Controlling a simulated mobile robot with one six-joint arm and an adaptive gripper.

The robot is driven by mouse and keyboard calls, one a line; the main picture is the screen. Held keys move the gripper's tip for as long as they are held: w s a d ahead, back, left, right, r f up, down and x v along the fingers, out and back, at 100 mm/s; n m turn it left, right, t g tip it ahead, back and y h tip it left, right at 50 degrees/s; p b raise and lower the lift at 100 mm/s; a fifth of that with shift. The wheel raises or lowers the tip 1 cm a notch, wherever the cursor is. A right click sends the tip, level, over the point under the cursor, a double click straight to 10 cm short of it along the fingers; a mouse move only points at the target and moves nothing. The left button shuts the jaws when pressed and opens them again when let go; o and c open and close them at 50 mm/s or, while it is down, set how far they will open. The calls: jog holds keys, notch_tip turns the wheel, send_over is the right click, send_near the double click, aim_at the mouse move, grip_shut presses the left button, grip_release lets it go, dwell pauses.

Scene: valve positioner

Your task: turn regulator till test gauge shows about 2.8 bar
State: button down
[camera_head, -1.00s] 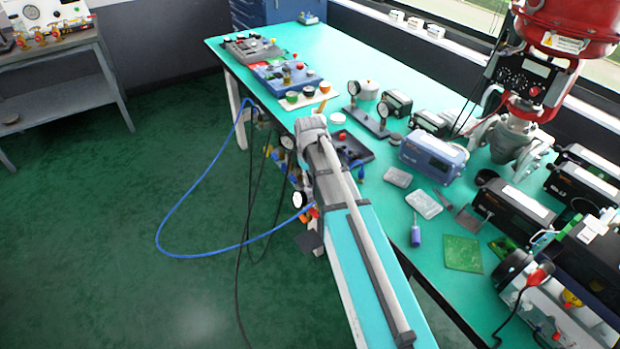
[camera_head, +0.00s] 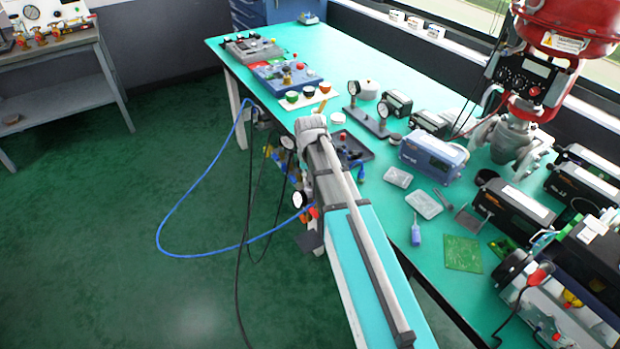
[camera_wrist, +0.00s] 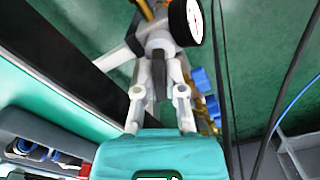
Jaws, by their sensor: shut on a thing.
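In the wrist view my gripper (camera_wrist: 159,62) points up the picture, its two fingers closed on the grey regulator knob (camera_wrist: 157,40). The fingers cover part of the knob, and a dark piece shows between them. A round gauge (camera_wrist: 187,22) with a white face and black rim sits just right of the knob. It is seen at a slant, and its needle cannot be read. I cannot tell which is the test gauge. My arm hides the gripper there.
A blue hose (camera_head: 165,215) and black cables hang beside the bench edge. Blue and brass fittings (camera_wrist: 208,100) lie right of the fingers. The green bench (camera_head: 395,260) carries instruments and a red valve actuator (camera_head: 565,25). The floor at left is open.

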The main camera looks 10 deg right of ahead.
jog(key=c, duration=0.7)
grip_release()
jog(key=shift+n, duration=0.4)
